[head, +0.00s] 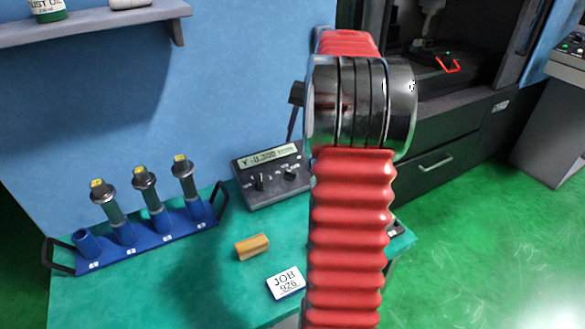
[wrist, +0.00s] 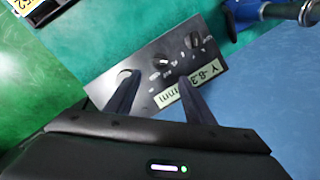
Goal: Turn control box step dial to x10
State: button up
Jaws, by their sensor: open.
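The control box (head: 270,178) is a dark grey panel with a lit display, standing on the green bench against the blue wall. The display starts with "Y" and a negative reading. In the wrist view the box (wrist: 150,100) appears upside down. My gripper (wrist: 158,79) is open and empty, its fingers over the panel. The left finger partly covers a pale round spot. Contact cannot be told.
A blue rack (head: 150,237) with several yellow-tipped tool holders stands left of the box. A tan block (head: 252,247) and a "JOB 926" card (head: 286,283) lie in front. My red arm covers the bench's right part. A shelf (head: 95,25) hangs at upper left.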

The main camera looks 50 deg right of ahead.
aim_at(292, 171)
jog(key=x, duration=1.2)
jog(key=shift+f, duration=0.15)
jog(key=shift+c, duration=0.3)
jog(key=c, duration=0.9)
